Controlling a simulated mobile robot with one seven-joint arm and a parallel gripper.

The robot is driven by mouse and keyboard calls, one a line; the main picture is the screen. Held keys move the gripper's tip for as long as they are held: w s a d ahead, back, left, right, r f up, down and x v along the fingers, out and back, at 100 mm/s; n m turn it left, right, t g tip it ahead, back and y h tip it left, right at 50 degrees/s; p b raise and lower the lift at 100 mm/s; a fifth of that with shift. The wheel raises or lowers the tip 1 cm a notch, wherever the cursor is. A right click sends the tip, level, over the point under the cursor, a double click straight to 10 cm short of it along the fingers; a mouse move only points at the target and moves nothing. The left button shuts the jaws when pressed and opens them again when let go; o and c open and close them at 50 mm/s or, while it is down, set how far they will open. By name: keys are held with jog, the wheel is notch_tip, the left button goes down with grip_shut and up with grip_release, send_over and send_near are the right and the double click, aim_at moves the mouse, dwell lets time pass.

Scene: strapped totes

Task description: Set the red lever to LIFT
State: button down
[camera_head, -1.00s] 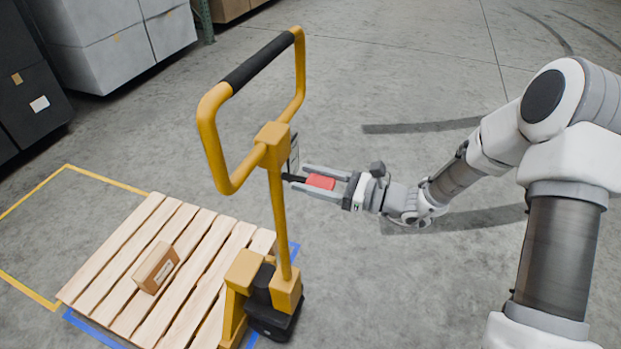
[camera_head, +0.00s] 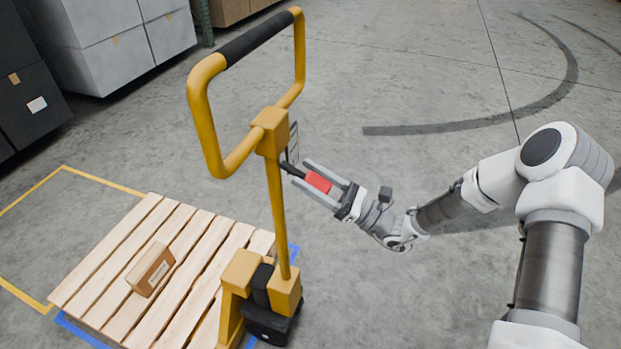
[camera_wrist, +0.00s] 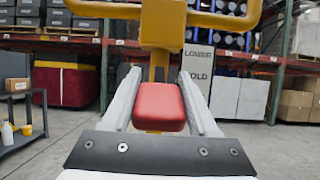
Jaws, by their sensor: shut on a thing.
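The red lever (camera_head: 318,182) sticks out on a dark stem from the yellow pallet jack's handle post (camera_head: 276,215), slanting down to the right. My gripper (camera_head: 301,171) is shut on its red grip, one finger on each side. In the wrist view the red grip (camera_wrist: 159,106) fills the space between the fingers. A label plate (camera_head: 292,143) stands on the post behind the lever. In the wrist view the plate (camera_wrist: 198,80) reads LOWER at the top and part of a word ending OLD below; the fingers and grip hide the rest.
A wooden pallet (camera_head: 112,262) with a small carton (camera_head: 151,269) lies left of the jack. The jack's yellow loop handle (camera_head: 205,120) rises above my gripper. Grey and black boxes stand at the back left. The floor behind and right of my gripper is clear.

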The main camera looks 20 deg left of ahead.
jog(key=shift+c, duration=0.8)
grip_release()
jog(key=shift+d, duration=0.1)
jog(key=p+v, duration=0.1)
jog(key=v, duration=1.6)
jog(key=shift+s+d, duration=0.1)
jog(key=shift+s, duration=0.05)
